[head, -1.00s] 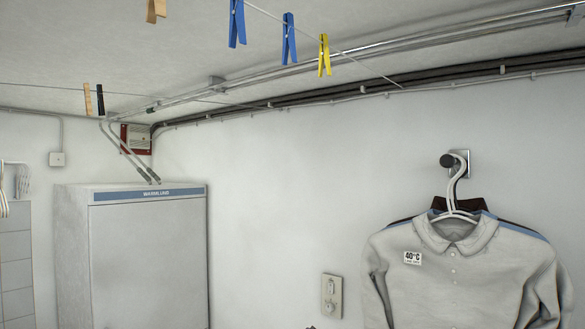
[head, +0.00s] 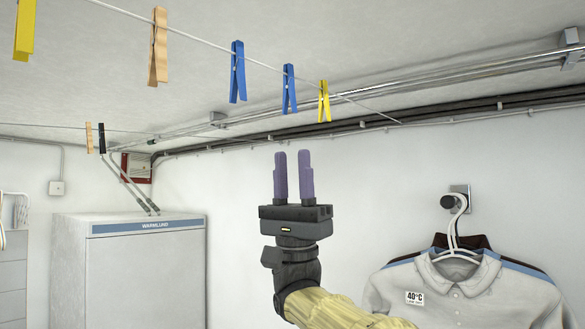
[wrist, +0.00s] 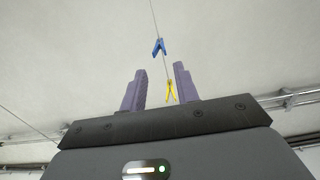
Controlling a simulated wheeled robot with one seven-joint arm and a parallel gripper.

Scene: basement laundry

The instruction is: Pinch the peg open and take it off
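Several pegs hang on the near clothesline in the head view: a yellow peg (head: 23,30) at the far left, a wooden peg (head: 158,48), a blue peg (head: 238,72), a second blue peg (head: 289,90) and a smaller-looking yellow peg (head: 324,101). The frames do not show which peg is meant. My gripper (head: 293,176) points up, open and empty, below the second blue peg and the right yellow peg. In the wrist view, a yellow peg (wrist: 171,91) appears between the fingers (wrist: 158,88), with a blue peg (wrist: 158,47) beyond the tips. Neither is touched.
A second line carries a wooden peg (head: 89,138) and a black peg (head: 102,139). Pipes (head: 400,117) run along the wall top. A grey shirt (head: 462,290) hangs at right, and a tall cabinet (head: 130,270) stands at left. Space around the fingers is clear.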

